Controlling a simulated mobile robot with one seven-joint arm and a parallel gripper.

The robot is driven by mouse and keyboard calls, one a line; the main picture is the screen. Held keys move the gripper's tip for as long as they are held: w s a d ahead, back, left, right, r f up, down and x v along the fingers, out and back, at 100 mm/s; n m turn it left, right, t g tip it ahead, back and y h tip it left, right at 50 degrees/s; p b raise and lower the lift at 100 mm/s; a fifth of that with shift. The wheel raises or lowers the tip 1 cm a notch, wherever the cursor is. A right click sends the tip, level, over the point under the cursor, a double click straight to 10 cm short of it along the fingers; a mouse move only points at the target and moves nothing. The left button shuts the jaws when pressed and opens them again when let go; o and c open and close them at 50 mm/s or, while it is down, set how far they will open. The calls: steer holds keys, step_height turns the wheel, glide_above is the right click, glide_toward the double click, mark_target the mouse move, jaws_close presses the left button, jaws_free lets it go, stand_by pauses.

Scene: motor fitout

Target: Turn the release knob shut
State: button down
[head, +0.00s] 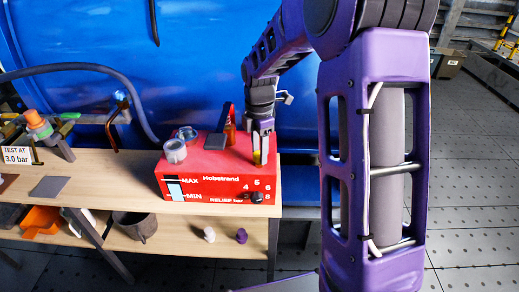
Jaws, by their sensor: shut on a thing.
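The red hydraulic unit (205,172) stands on the wooden bench, with MAX and MIN marks, a level window and a RELIEF bar scale on its front. My gripper (261,158) points down at the right end of its top and is shut on a small part there, seemingly the release knob. The fingers mostly hide this part. Only a bit of yellow shows between them, so its turn angle cannot be told. A black dial knob (257,197) sits on the front, by the numbers of the relief scale.
A blue tank wall (190,50) rises behind. The bench (110,180) has bare room left of the unit. A grey bucket (135,226) is below.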

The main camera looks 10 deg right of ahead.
steer(key=m+p, duration=0.2)
steer(key=m, duration=0.3)
steer(key=shift+r+m, duration=0.1)
steer(key=shift+m, duration=0.3)
steer(key=m+p, duration=0.1)
steer(key=m, duration=0.5)
steer(key=m+p, duration=0.1)
steer(key=m, duration=0.5)
steer(key=shift+m, duration=0.3)
steer(key=m+p, duration=0.1)
steer(key=m, duration=0.4)
steer(key=shift+m, duration=0.3)
steer(key=shift+c, duration=1.9)
jaws_free()
